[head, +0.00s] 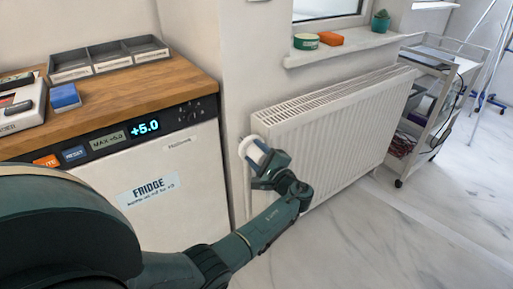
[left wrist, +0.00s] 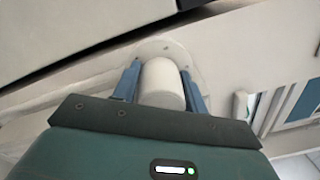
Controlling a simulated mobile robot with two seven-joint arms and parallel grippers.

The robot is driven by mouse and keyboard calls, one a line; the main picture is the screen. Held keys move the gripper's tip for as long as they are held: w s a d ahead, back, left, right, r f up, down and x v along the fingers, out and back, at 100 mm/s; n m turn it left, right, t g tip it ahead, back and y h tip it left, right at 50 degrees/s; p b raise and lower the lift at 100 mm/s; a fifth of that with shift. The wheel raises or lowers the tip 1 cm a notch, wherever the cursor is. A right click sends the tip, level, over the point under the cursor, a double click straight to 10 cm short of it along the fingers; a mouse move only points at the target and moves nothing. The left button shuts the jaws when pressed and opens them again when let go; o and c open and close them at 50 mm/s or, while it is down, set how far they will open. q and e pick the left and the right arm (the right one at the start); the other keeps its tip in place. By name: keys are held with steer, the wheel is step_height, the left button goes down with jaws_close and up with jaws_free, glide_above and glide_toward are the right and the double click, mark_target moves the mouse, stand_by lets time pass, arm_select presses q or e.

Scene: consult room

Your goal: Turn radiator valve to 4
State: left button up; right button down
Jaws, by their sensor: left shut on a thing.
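The white radiator (head: 335,130) hangs on the wall below the window sill. Its round white valve (head: 252,152) sticks out at the radiator's left end, beside the fridge. My left gripper (head: 262,160) is at the valve and shut on it. In the left wrist view the white valve knob (left wrist: 161,84) sits between the two blue fingers of my left gripper (left wrist: 160,88). I cannot read any number on the knob. The gripper hides part of the valve in the head view. My right gripper is not in view.
A fridge (head: 150,185) with a wooden top stands close on the left. A wheeled cart (head: 425,110) stands past the radiator's right end. A green round tin (head: 306,41) and an orange item (head: 331,38) lie on the sill. The marble floor in front is clear.

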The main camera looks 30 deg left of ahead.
arm_select(q)
steer(key=m+p, duration=0.1)
steer(key=m, duration=0.1)
steer(key=m+p, duration=0.1)
steer(key=shift+w+r+m, duration=0.1)
steer(key=shift+r+m, duration=0.25)
steer(key=shift+m, duration=0.05)
steer(key=shift+m+p, duration=0.4)
steer(key=shift+p, duration=0.1)
steer(key=shift+m+p, duration=0.3)
steer(key=shift+m, duration=0.7)
steer(key=shift+m+p, duration=0.7)
steer(key=shift+m, duration=0.2)
steer(key=m+p, duration=0.1)
steer(key=m, duration=0.2)
steer(key=shift+w+f+m+p, duration=0.1)
steer(key=shift+m+p, duration=0.2)
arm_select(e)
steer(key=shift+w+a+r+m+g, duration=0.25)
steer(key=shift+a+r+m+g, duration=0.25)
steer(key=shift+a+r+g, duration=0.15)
arm_select(q)
steer(key=shift+m, duration=0.3)
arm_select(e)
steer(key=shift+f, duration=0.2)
arm_select(q)
steer(key=shift+f, duration=0.1)
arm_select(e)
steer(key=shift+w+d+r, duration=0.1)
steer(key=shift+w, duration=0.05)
